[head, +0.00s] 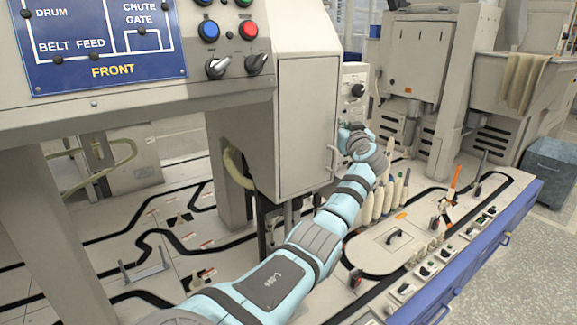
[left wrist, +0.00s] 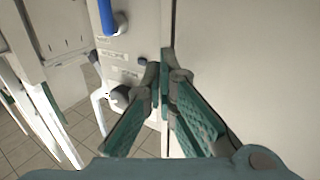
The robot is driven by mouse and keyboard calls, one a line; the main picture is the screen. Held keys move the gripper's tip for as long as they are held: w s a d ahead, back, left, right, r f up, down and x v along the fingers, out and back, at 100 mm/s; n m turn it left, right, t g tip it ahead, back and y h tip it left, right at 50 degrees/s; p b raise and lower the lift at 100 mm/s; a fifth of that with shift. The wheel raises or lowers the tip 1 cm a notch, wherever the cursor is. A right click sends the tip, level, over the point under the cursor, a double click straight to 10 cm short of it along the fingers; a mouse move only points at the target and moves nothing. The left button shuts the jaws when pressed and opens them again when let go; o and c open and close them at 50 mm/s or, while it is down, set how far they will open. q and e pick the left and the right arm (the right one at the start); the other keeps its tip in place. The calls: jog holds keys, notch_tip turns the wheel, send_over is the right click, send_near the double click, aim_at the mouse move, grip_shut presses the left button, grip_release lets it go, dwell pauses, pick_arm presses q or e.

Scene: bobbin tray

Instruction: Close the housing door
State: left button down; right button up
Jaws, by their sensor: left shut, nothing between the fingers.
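The housing door (head: 306,115) is a tall pale grey panel with a bar handle (head: 333,160) near its right edge, beside the control panel in the head view. I cannot tell whether a gap remains along its edge. My left gripper (head: 354,128) is at the end of the light-blue arm, just right of the door's free edge and above the handle. In the left wrist view, the gripper (left wrist: 165,82) has its green-padded fingers together at the tips, with nothing held. A broad pale surface (left wrist: 255,60) fills the right there; contact is unclear. My right gripper is out of view.
A control box with a dark knob (head: 356,90) stands just behind the gripper. Several pale bobbin-like pieces (head: 385,195) stand on the bench (head: 370,252) below the arm. A blue FRONT sign (head: 100,50) and knobs are at upper left.

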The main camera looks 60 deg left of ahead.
pick_arm(q)
jog(key=d+p, duration=0.2)
jog(key=d, duration=1.2)
jog(key=shift+w, duration=0.35)
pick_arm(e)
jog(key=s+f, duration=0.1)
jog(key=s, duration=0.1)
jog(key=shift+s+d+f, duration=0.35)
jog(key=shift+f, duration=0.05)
